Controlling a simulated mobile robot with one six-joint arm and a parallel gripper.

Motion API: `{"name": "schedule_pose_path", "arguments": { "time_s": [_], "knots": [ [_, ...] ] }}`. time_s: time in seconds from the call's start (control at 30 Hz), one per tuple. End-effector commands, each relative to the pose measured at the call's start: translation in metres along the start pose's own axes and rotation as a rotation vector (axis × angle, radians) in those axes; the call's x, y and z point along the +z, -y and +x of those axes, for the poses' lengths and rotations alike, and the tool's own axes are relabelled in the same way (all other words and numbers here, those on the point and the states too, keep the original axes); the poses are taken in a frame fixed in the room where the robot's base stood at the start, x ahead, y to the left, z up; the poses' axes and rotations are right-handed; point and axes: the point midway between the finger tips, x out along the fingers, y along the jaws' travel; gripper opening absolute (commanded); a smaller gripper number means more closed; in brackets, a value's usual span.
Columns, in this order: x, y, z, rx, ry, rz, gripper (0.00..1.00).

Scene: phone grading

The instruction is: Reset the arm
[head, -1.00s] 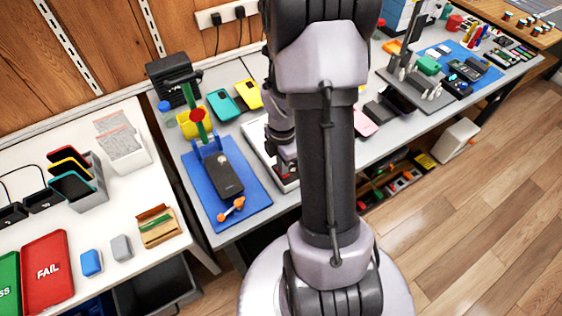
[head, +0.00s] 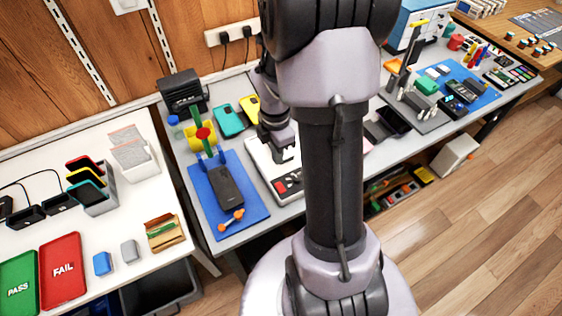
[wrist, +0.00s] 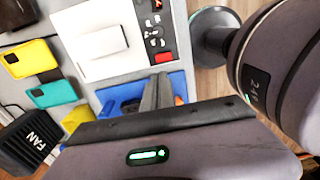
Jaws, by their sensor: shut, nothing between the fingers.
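My gripper (wrist: 157,92) shows in the wrist view with its grey fingers together and nothing between them. They stand over the edge of a blue mat (wrist: 118,96). In the head view my arm's column fills the middle. Part of the forearm and wrist shows behind it, above a white panel (head: 258,158); the fingertips are hidden there. A dark phone (head: 227,186) lies on the blue mat (head: 205,205) in the head view.
A teal case (head: 228,121), a yellow case (head: 250,106) and a black fan (head: 183,92) stand at the bench's back. An orange-ended tool (head: 232,220) lies by the phone. The left table holds a red FAIL tray (head: 63,270) and a green PASS tray (head: 19,283).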

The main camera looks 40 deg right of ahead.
Motion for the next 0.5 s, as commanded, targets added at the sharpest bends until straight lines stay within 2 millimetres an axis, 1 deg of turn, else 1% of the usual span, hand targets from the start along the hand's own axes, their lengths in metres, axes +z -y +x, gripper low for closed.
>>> {"name": "schedule_pose_path", "arguments": {
  "time_s": [0.03,0.13,0.5],
  "knots": [
    [0.0,-0.0006,-0.0092,0.0,0.0,0.0,0.0],
    [0.0,-0.0015,-0.0166,0.0,0.0,0.0,0.0],
    [0.0,-0.0017,-0.0183,-0.001,0.0,0.0,0.0]
  ]
}}
